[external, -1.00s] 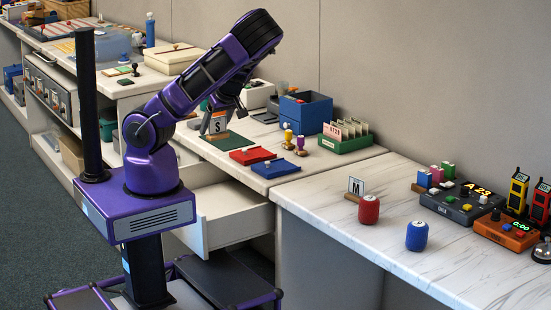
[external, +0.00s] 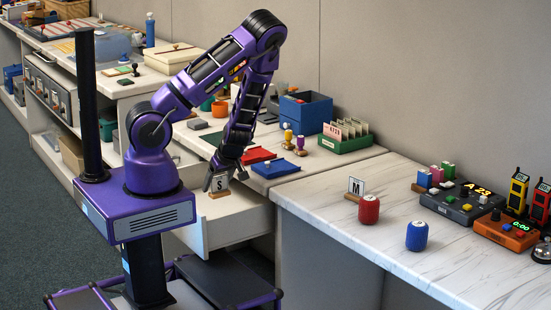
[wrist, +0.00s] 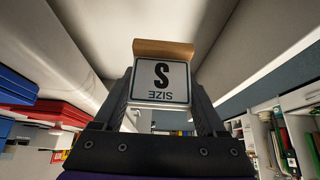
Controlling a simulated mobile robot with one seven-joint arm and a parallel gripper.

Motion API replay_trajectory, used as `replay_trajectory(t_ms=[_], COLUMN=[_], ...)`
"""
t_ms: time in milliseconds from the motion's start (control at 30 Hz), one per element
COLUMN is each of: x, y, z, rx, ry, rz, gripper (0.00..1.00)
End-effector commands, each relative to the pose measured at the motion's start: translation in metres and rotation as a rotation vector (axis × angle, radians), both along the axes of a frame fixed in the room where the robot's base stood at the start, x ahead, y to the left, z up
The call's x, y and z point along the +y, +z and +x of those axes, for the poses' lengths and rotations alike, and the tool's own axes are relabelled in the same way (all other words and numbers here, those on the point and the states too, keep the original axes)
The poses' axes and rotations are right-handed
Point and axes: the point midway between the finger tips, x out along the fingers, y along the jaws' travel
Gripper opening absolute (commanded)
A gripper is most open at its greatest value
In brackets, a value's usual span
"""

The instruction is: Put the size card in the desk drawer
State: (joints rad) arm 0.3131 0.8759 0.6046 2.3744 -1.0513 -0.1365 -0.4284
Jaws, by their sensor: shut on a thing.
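The size card (external: 219,183) is a white card with a black S on a small wooden base. My gripper (external: 218,176) is shut on it and holds it over the open desk drawer (external: 245,212). In the wrist view the card (wrist: 162,82) sits between the two fingers of my gripper (wrist: 162,100), its lettering upside down and its wooden base at the far end. The drawer is pulled out below the counter. I cannot tell whether the base touches the drawer floor.
A blue tray (external: 276,169) and a red tray (external: 257,154) lie on the counter near the drawer. A second card marked M (external: 356,186) stands on the right counter beside a red canister (external: 369,210). A green card box (external: 346,138) stands farther back.

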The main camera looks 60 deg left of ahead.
Motion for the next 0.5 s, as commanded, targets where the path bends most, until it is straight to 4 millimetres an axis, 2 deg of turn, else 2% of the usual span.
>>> replay_trajectory(t_ms=[300,500], x=[0.000,0.000], y=[-0.057,-0.071], z=[0.000,0.000], rx=[0.000,-0.001], ry=[0.002,-0.001], rz=[-0.002,-0.001], gripper=[0.12,0.12])
